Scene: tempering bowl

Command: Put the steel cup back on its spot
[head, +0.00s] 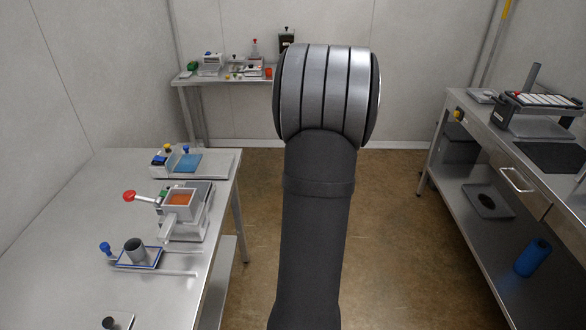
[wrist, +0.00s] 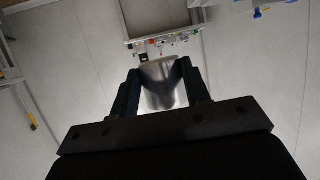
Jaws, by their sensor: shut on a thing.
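My gripper (wrist: 158,74) is shut on a shiny steel cup (wrist: 160,92), held between its two dark fingers in the wrist view. In the head view my arm fills the middle of the picture, and the gripper and held cup are hidden behind it. I cannot tell which place is the cup's spot.
The left steel table (head: 70,225) also bears a device with a red-knobbed lever (head: 129,196) and a blue pad (head: 187,163). A back table (head: 187,79) holds small items. The right bench (head: 470,118) has a rack, with a blue bottle (head: 533,258) below. Floor between is clear.

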